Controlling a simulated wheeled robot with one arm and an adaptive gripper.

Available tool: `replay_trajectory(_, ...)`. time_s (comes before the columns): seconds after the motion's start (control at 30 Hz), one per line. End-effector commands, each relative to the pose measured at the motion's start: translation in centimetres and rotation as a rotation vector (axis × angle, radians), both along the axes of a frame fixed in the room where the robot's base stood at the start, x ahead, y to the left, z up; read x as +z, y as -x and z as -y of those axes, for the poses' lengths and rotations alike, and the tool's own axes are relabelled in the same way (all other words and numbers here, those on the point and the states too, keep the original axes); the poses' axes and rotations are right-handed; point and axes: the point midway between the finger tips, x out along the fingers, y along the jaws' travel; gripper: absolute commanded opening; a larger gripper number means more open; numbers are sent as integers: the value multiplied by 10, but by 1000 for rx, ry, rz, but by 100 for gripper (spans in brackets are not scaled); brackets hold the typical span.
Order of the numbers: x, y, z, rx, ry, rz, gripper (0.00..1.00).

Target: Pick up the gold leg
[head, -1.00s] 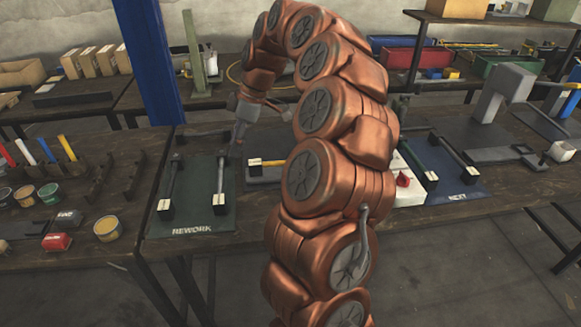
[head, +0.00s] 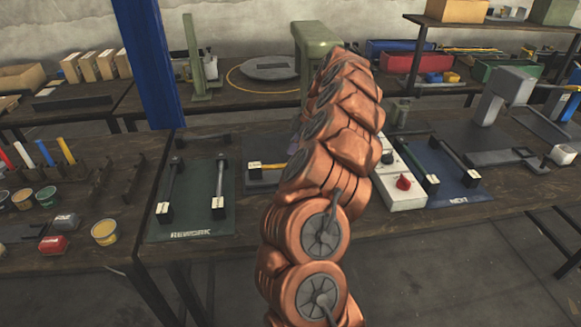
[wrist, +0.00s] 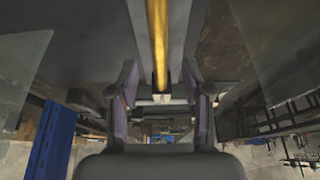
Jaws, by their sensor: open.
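The gold leg (head: 270,166) lies on a dark pad on the bench in the head view, with a white tag at its left end; my arm hides its right part. In the wrist view the gold leg (wrist: 157,42) runs from the top edge down to a pale end block. My gripper (wrist: 160,98) is open, one finger on each side of the line of the leg. I cannot tell how far the fingers are above it. In the head view my arm mostly hides the gripper.
The green REWORK mat (head: 191,222) with dark legs is to the left. A white control box with a red knob (head: 403,182) and the blue NEXT mat (head: 459,197) are to the right. A blue post (head: 150,65) stands at the back left.

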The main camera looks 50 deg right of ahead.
Motion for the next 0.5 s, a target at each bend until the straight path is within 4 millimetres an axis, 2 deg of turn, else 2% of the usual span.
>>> replay_trajectory(0.23, -11, -5, -6, -1, 1, 1, 49)
replay_trajectory(0.5, -41, -13, -18, -2, 0, -1, 49)
